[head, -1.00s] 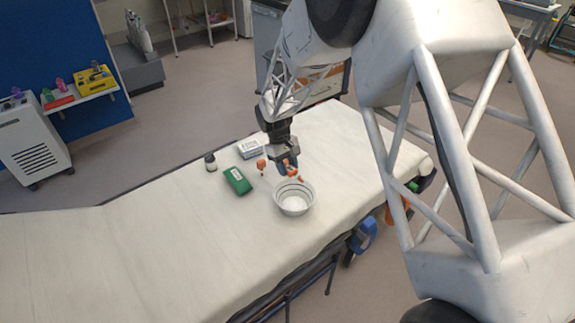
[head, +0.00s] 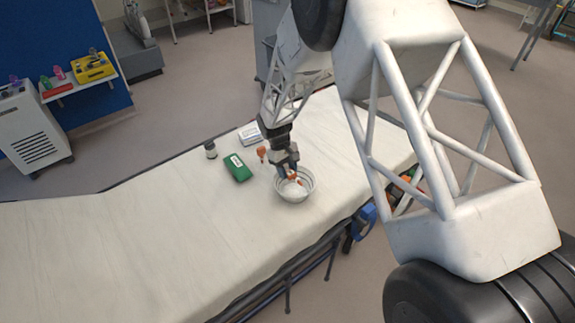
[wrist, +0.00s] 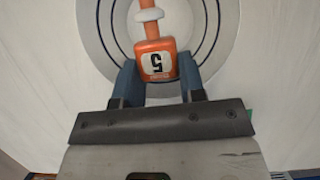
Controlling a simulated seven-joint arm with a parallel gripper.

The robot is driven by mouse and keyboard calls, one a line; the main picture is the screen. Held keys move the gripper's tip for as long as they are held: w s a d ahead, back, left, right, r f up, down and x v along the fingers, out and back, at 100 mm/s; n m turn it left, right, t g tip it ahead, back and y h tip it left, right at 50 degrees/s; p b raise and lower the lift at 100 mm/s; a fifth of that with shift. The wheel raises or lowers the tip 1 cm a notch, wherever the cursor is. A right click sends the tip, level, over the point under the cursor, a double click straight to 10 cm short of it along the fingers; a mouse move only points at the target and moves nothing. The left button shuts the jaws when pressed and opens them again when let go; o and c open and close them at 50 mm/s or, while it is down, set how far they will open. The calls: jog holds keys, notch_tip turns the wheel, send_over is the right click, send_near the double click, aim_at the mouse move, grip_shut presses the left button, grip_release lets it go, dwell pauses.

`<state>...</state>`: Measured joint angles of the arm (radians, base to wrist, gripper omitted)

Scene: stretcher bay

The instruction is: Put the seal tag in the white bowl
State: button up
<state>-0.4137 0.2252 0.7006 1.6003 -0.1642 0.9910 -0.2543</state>
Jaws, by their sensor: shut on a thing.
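The seal tag (wrist: 155,58) is orange, with a white label reading 5 and a white ring around its stem. My gripper (wrist: 159,78) is shut on its block-shaped end. In the wrist view the white bowl (wrist: 213,30) lies behind the tag, its rings surrounding it. In the head view my gripper (head: 288,172) is over the far part of the bowl (head: 295,199), which stands on the white-covered stretcher. The tag shows there as a small orange patch at the bowl's opening. I cannot tell whether it touches the bowl.
Left of the bowl on the stretcher (head: 130,240) are a green case (head: 237,168), another small orange item (head: 262,152), a dark-topped small jar (head: 210,149) and a white box (head: 249,135). The near left part of the stretcher is clear.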

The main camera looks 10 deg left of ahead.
aim_at(291, 173)
jog(key=shift+f, duration=1.1)
jog(key=o, duration=1)
jog(key=shift+o, duration=0.2)
jog(key=shift+r, duration=3.5)
